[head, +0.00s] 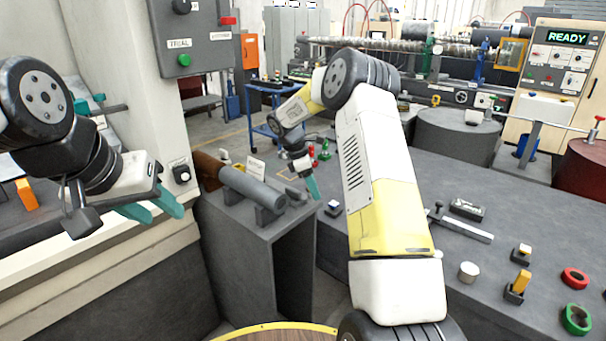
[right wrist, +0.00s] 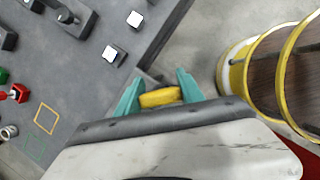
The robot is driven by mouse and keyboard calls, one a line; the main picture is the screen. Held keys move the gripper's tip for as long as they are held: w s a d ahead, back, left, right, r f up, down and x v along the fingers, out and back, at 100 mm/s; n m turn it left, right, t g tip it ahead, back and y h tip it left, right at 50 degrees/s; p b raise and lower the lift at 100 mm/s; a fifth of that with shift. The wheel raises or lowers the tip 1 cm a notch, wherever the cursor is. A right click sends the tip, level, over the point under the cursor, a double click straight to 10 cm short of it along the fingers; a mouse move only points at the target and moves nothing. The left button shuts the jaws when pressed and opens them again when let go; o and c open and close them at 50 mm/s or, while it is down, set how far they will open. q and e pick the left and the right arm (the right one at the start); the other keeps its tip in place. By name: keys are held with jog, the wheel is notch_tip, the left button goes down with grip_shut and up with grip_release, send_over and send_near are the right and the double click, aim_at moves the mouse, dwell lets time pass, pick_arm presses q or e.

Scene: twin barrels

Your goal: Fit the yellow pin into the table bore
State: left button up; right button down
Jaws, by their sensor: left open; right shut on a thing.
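The yellow pin (right wrist: 160,97) shows in the right wrist view between the teal fingertips of my right gripper (right wrist: 159,92), which is shut on it. Only a short part of the pin shows. In the head view my right gripper (head: 313,188) hangs near the left end of the grey table (head: 400,190), fingers down; I cannot make out the pin there. My left gripper (head: 152,208) is open and empty at the left, away from the table. I cannot pick out the table bore with certainty in either view.
A grey cylinder (head: 250,186) lies in cradles on a pedestal left of my right gripper. A yellow square outline (right wrist: 46,119) marks the table. A yellow block in a dark holder (head: 521,282), a red ring (head: 574,278) and a green ring (head: 576,319) stand at the right.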

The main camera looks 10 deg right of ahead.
jog(key=s+a+f+m+g+y, duration=0.2)
jog(key=s+f+m, duration=0.1)
jog(key=s+m, duration=0.5)
jog(key=s+a+f+m+g+y, duration=0.2)
jog(key=s+f+m, duration=0.1)
jog(key=s+m, duration=0.6)
jog(key=shift+a+f, duration=0.15)
jog(key=shift+a, duration=0.05)
